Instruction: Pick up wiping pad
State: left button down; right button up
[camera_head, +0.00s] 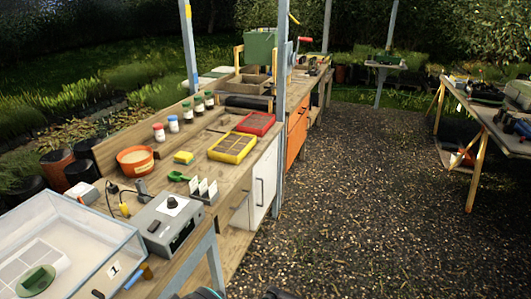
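A small yellow block with a darker, greenish edge (183,158), which looks like the wiping pad, lies flat on the wooden bench (200,133). It sits right of an orange bowl (136,159) and left of a yellow tray (232,147). Nothing touches it from above. Neither gripper can be made out. Only dark pieces, probably of my own arms, show at the bottom edge, well away from the pad.
A clear tank (118,249) with a green object (35,281) inside fills the near left. A grey control box (167,222) and a card holder (203,191) stand nearer than the pad. Several small bottles stand behind it. Gravel floor (340,190) is open at the right.

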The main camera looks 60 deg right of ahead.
aim_at(181, 158)
jog(key=z, duration=1.25)
jog(key=u, duration=1.75)
jog(key=z, duration=1.7)
jog(key=i+l, duration=0.15)
jog(key=l, duration=0.25)
jog(key=i+l, duration=0.2)
jog(key=l, duration=0.15)
jog(key=i+l+u, duration=0.1)
jog(key=l, duration=0.3)
jog(key=i+l, duration=0.2)
jog(key=l, duration=0.15)
jog(key=i+l, duration=0.2)
jog(key=l, duration=0.2)
jog(key=i+l, duration=0.15)
jog(key=l, duration=0.25)
jog(key=u, duration=0.05)
